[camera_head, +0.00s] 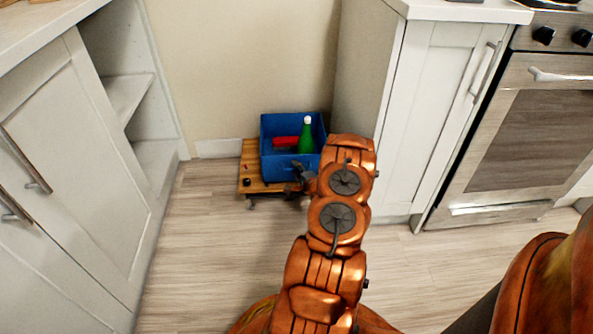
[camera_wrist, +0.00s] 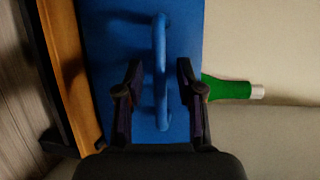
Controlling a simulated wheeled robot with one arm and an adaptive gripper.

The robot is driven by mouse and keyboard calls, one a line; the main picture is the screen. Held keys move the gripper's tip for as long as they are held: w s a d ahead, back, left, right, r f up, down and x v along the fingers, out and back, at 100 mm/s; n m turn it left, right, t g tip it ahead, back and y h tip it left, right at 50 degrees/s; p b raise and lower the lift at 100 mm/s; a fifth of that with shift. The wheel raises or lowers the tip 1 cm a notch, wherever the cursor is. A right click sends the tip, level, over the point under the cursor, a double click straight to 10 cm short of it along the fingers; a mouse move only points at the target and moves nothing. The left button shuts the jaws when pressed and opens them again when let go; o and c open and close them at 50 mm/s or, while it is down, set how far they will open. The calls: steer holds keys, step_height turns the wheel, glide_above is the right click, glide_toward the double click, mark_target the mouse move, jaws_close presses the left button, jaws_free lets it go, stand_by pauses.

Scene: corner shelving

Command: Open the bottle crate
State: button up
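The blue bottle crate (camera_head: 268,160) sits on a low wooden platform (camera_head: 252,186) against the back wall. Its top is open in the head view, with a green bottle (camera_head: 306,138) standing in it and a red object (camera_head: 286,142) beside the bottle. In the wrist view the crate's blue face (camera_wrist: 108,60) fills the middle, with a blue bar handle (camera_wrist: 160,75) on it. My gripper (camera_wrist: 160,78) is open, one finger on each side of the handle, with gaps visible on both sides. In the head view my gripper (camera_head: 302,178) is at the crate's front, partly hidden by my arm.
White cabinets with open shelves (camera_head: 128,95) stand on the left. A white cabinet (camera_head: 425,100) and an oven (camera_head: 520,140) stand on the right. The wood floor (camera_head: 200,245) in front of the platform is clear on the left.

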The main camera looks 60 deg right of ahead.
steer(key=shift+c, duration=0.4)
jaws_close()
steer(key=shift+s+a, duration=0.1)
